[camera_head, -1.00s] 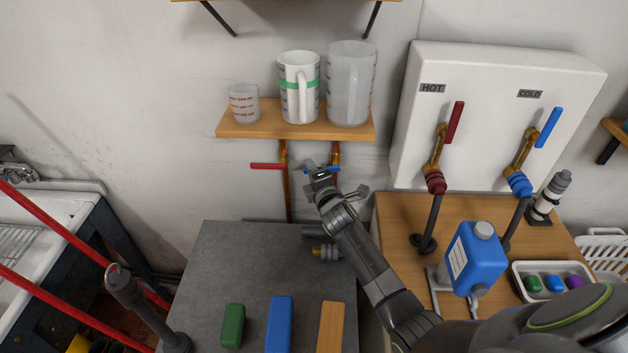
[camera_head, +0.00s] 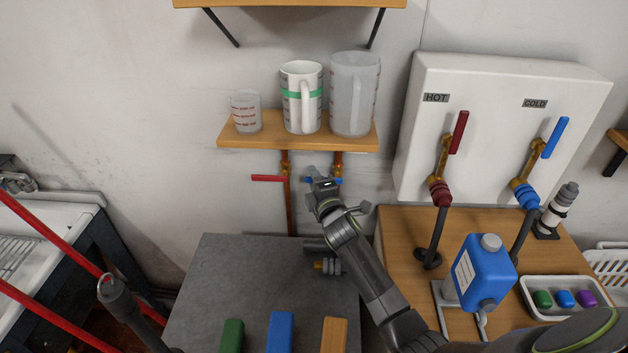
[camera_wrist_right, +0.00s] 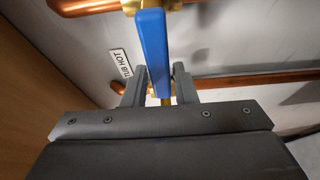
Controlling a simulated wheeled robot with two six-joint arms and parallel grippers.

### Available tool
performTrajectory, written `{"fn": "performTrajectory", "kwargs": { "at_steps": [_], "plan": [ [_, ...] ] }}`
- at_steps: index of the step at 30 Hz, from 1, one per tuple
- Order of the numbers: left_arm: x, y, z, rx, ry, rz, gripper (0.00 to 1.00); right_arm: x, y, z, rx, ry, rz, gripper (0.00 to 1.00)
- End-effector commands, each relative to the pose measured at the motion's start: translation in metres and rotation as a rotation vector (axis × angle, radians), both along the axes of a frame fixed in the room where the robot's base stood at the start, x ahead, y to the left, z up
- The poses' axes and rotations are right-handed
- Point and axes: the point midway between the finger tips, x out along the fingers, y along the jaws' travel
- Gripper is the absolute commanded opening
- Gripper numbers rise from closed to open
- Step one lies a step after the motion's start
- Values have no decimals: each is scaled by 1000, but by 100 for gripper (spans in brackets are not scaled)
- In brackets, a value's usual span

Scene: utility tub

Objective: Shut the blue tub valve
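The blue tub valve's lever (camera_head: 337,180) is under the wall shelf, mostly hidden behind my right gripper (camera_head: 318,174) in the head view. In the right wrist view the long blue lever (camera_wrist_right: 153,45) runs down between the two fingers of my right gripper (camera_wrist_right: 160,78). The fingers stand on either side of it, with narrow gaps showing, so the gripper looks open around the lever. The lever's lower end is close to the gripper body. A brass fitting (camera_wrist_right: 180,5) shows at its upper end. My left gripper is not in view.
A red lever (camera_head: 268,178) sits left of the blue one on copper pipes. A shelf (camera_head: 230,138) with measuring jugs (camera_head: 301,97) is just above. A "TUB HOT" label (camera_wrist_right: 121,63) and copper pipes (camera_wrist_right: 220,85) lie behind the fingers. Below is a grey surface (camera_head: 240,270).

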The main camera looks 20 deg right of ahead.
Motion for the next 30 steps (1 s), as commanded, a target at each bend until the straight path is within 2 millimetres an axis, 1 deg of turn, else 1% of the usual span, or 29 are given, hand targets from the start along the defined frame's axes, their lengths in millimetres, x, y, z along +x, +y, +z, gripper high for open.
{"fn": "performTrajectory", "kwargs": {
  "at_steps": [1,3,11,14,17,20,30],
  "plan": [
    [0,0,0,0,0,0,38,0,0,0,-1,0,0,32],
    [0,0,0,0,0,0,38,0,0,0,-2,0,0,38],
    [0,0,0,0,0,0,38,-1,0,-1,-3,1,-1,38],
    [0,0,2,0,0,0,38,-5,0,-1,-3,2,-1,38],
    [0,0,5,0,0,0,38,-16,1,-1,-2,3,-1,38],
    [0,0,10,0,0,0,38,-33,2,0,-2,3,-2,38],
    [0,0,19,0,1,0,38,-103,5,-1,-1,3,-2,38]
  ]
}}
